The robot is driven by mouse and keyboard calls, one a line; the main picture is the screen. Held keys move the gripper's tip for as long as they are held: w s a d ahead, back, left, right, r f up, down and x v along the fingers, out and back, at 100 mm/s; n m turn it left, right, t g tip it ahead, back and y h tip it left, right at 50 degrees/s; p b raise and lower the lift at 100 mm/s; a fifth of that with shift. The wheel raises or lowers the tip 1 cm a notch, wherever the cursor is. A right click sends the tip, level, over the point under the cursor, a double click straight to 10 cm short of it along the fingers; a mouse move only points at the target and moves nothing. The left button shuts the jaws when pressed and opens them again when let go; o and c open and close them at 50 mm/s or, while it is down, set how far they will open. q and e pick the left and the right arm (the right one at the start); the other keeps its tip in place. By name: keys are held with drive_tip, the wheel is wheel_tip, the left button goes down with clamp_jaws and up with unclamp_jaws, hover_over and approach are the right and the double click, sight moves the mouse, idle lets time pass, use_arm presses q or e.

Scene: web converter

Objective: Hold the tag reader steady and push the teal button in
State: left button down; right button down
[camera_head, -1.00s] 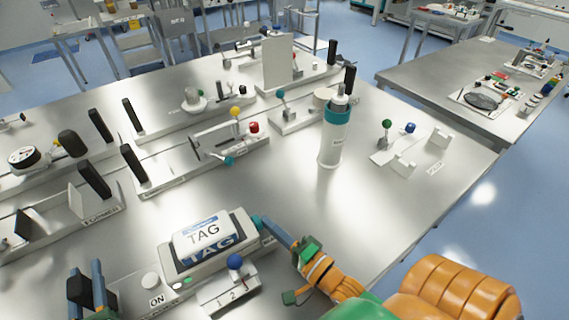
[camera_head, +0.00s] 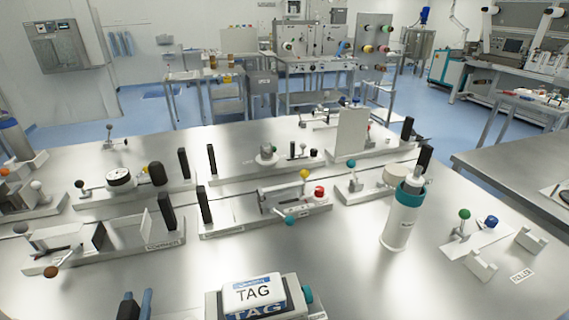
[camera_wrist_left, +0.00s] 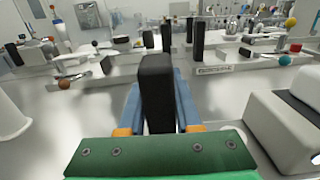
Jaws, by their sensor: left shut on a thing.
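The tag reader, a grey-white box (camera_head: 212,304) topped by a white block marked TAG (camera_head: 252,293), stands at the bottom centre of the head view, partly cut off. Its teal button (camera_head: 307,294) sticks out on the right side. The left wrist view shows the reader's pale housing (camera_wrist_left: 285,125) at the right; the button is hidden there. My left gripper (camera_head: 138,301) is left of the reader, mostly below the head view. In the left wrist view its blue fingers are shut on an upright black handle (camera_wrist_left: 156,88). My right gripper is out of both views.
A white bottle with a teal collar (camera_head: 399,222) stands right of the reader. Behind are fixtures with black posts and coloured knobs, including a teal knob (camera_head: 290,221) and a yellow one (camera_head: 305,174). Bare table lies between them and the reader.

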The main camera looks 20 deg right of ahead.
use_arm(q)
drive_tip(key=shift+s+d+f, duration=0.1)
drive_tip(key=shift+f, duration=0.3)
drive_tip(key=shift+r+p, duration=0.2)
drive_tip(key=shift+p, duration=0.15)
drive_tip(key=c, duration=0.6)
unclamp_jaws()
drive_tip(key=shift+o, duration=0.4)
drive_tip(key=shift+w+r, duration=0.15)
drive_tip(key=shift+w, duration=0.1)
drive_tip(key=s+a, duration=0.1)
drive_tip(key=s, duration=1.1)
